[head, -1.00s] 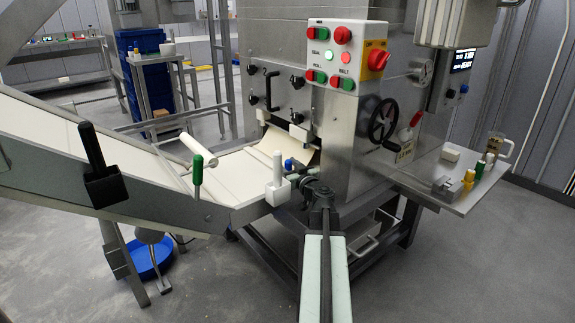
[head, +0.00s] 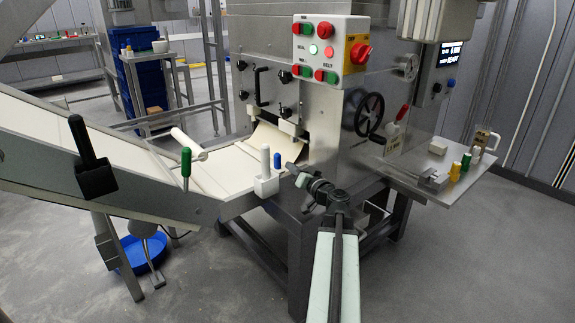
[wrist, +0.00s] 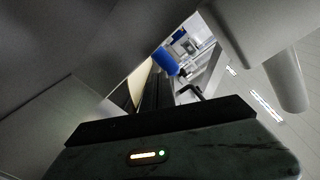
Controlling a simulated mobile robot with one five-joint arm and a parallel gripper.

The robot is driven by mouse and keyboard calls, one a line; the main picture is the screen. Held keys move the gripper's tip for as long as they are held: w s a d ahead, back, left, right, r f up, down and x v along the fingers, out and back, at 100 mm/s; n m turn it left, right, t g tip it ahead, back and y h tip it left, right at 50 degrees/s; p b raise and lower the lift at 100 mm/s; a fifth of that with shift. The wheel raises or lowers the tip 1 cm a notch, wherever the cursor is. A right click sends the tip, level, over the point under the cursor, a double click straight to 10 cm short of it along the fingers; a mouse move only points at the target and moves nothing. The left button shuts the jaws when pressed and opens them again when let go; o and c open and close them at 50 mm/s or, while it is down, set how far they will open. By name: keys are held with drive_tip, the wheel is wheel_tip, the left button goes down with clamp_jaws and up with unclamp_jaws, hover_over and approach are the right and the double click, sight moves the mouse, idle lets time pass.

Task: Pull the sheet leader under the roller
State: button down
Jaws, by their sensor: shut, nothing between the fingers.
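The sheet leader (head: 280,143) is a cream sheet. It comes out of the slot low in the steel machine and curves down to the pale belt (head: 225,172). My gripper (head: 292,171) is shut and empty, in front of the machine and just right of the white tool holder (head: 267,186). In the wrist view, the dark fingers (wrist: 158,92) have a cream surface, likely the sheet, beside them on the left. The sheet's far edge is partly hidden by the machine.
A handwheel (head: 369,114) and a side shelf (head: 430,172) are at the right.

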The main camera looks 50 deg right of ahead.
drive_tip(key=s+m+y, duration=0.1)
drive_tip(key=m, duration=0.1)
drive_tip(key=s+d+m, duration=0.1)
drive_tip(key=s+m, duration=0.1)
drive_tip(key=m, duration=0.1)
drive_tip(key=s+m+y, duration=0.1)
drive_tip(key=s+m, duration=0.1)
drive_tip(key=m, duration=0.1)
drive_tip(key=shift+s+d+f+t+y, duration=0.1)
drive_tip(key=shift+d+f+t+y, duration=0.05)
drive_tip(key=shift+d+t+y, duration=0.2)
drive_tip(key=shift+s+m+y, duration=0.25)
drive_tip(key=shift+s+m, duration=0.3)
drive_tip(key=shift+m, duration=0.55)
drive_tip(key=w, duration=1)
drive_tip(key=shift+d, duration=0.35)
